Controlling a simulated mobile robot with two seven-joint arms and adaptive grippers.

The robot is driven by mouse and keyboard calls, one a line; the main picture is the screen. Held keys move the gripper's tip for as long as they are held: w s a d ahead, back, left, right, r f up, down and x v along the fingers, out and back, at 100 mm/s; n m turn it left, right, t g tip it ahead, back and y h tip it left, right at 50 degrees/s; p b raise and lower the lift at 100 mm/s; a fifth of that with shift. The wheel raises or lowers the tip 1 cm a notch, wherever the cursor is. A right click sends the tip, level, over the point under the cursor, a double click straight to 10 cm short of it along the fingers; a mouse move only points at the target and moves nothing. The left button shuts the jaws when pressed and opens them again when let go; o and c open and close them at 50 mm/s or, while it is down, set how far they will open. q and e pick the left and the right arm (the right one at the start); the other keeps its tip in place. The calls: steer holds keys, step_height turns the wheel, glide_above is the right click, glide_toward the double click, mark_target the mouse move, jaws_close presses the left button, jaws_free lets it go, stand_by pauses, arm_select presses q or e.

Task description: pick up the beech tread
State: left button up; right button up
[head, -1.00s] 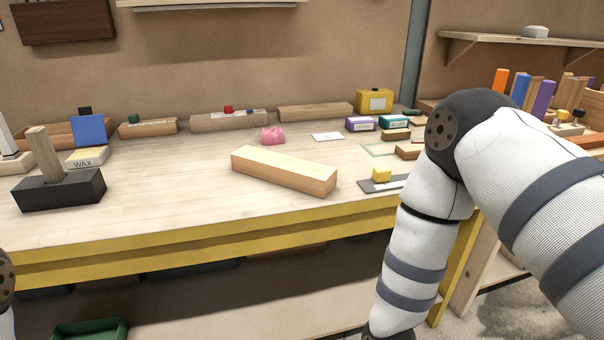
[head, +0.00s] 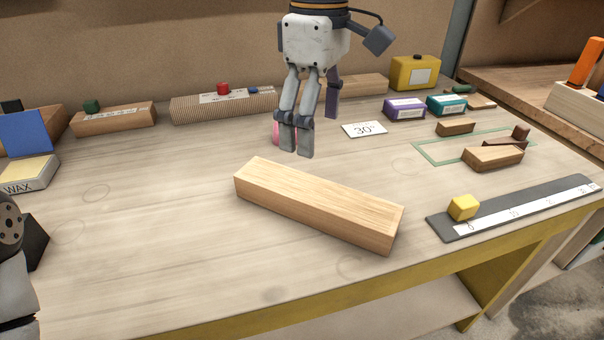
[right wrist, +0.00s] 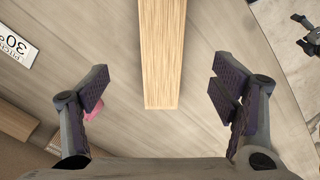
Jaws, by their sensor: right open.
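The beech tread appears to be the long pale wooden block (head: 315,203) lying slantwise near the middle of the workbench. My right gripper (head: 300,145) points down above the bench, just behind the block in the head view, with its fingers apart and empty. In the right wrist view the block (right wrist: 162,50) runs in from the top, its near end lying between the two open fingers (right wrist: 160,95) without touching them. My left gripper is not shown clearly; only part of my left arm is at the left edge of the head view.
A pink object (head: 276,132) is partly hidden behind the right gripper. A grey ruler strip (head: 520,207) with a yellow block (head: 463,207) lies to the right. Bench left of the tread is clear.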

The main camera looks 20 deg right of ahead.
mark_target(314, 190)
steer(key=f, duration=0.1)
steer(key=s+f, duration=0.1)
steer(key=f, duration=0.1)
steer(key=shift+s+f, duration=0.3)
steer(key=shift+f, duration=0.1)
steer(key=f, duration=0.5)
steer(key=w+f, duration=0.1)
steer(key=f, duration=0.1)
steer(key=shift+w+f, duration=0.1)
steer(key=shift+f, duration=0.05)
jaws_close()
